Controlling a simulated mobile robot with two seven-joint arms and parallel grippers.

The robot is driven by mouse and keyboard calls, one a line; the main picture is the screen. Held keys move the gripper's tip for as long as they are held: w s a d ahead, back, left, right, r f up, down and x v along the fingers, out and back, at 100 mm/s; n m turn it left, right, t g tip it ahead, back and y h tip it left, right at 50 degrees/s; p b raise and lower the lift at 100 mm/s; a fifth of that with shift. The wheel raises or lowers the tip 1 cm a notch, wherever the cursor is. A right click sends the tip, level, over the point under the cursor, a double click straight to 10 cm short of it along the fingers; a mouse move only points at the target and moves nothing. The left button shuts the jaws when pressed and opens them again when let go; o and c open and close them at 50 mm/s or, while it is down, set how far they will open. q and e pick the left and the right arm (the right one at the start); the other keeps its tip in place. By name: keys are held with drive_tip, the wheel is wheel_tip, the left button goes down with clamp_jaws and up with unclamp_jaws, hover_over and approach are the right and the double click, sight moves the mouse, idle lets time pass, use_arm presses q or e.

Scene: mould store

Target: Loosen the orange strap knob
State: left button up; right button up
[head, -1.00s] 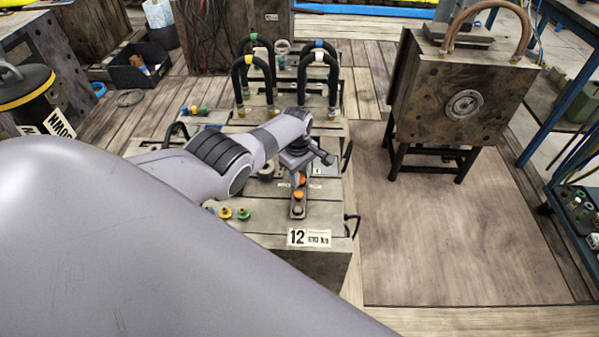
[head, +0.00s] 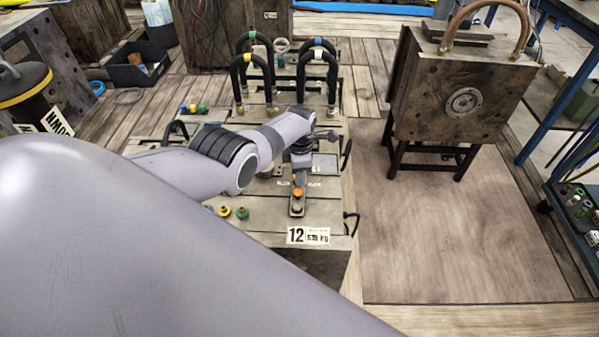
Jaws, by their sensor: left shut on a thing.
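The orange strap knob (head: 298,182) sits on a narrow metal strap plate (head: 297,209) on top of the mould marked 12 (head: 319,217). A second orange spot shows just below it on the plate, and I cannot tell if it is part of the same knob. My left gripper (head: 299,174) comes down from above and is shut on the knob. Its fingers are small and partly hidden by the wrist. My right gripper is not in view.
Small coloured plugs (head: 225,211) lie left of the strap plate. A separate mould on a stand (head: 455,95) is to the right, with clear floor (head: 450,240) before it.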

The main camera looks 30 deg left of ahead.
use_arm(q)
drive_tip(key=shift+a+n, duration=0.15)
drive_tip(key=shift+n, duration=0.95)
drive_tip(key=o, duration=0.9)
drive_tip(key=shift+o, duration=0.7)
wheel_tip(320, 180, up, 5)
drive_tip(key=p, duration=0.4)
drive_tip(key=shift+s+r+p, duration=0.1)
drive_tip(key=shift+p, duration=0.2)
drive_tip(key=shift+d+r+p, duration=0.2)
drive_tip(key=shift+r+p, duration=0.45)
drive_tip(key=shift+r, duration=0.35)
